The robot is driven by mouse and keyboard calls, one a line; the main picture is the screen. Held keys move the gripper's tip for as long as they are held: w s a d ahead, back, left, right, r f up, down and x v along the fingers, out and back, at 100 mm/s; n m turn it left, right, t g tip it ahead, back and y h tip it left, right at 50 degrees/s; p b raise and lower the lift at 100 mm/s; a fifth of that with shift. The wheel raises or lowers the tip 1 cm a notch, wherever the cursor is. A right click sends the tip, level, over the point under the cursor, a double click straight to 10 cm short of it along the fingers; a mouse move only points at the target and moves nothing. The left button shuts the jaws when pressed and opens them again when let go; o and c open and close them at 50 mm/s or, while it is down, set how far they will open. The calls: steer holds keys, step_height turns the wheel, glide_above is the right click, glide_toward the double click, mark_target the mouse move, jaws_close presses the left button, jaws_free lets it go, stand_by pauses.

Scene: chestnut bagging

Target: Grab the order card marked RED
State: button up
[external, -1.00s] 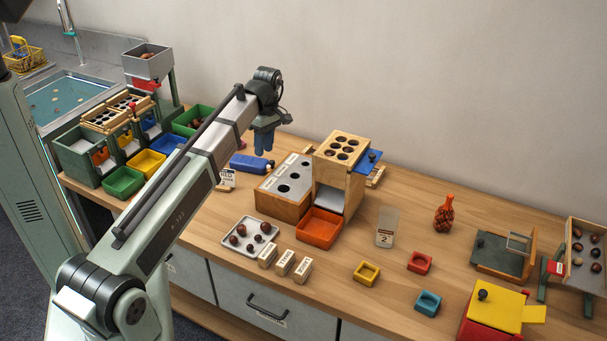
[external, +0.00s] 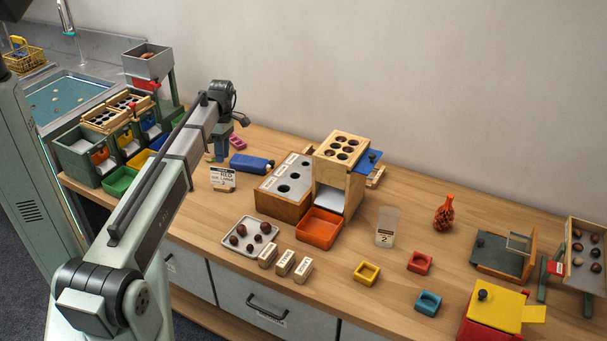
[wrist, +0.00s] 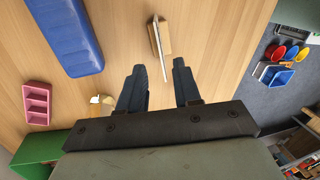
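The order card marked RED (external: 222,178) stands upright in a small wooden holder on the table, left of the box with round holes. In the wrist view the card (wrist: 160,50) shows edge-on in its holder, just beyond my fingertips and roughly between them. My gripper (wrist: 158,75) is open with nothing between its fingers. In the external view my gripper (external: 215,156) points down, to the left of the card and behind it, apart from it.
A pink compartment tray (wrist: 37,103) and a green bin (wrist: 45,150) are near. The hole-topped box (external: 285,186) stands to the right.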

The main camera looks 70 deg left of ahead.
mark_target(224, 174)
steer(key=shift+d+x, duration=0.2)
steer(key=shift+x, duration=3.9)
steer(key=shift+w, duration=0.2)
jaws_close()
steer(key=shift+r, duration=0.1)
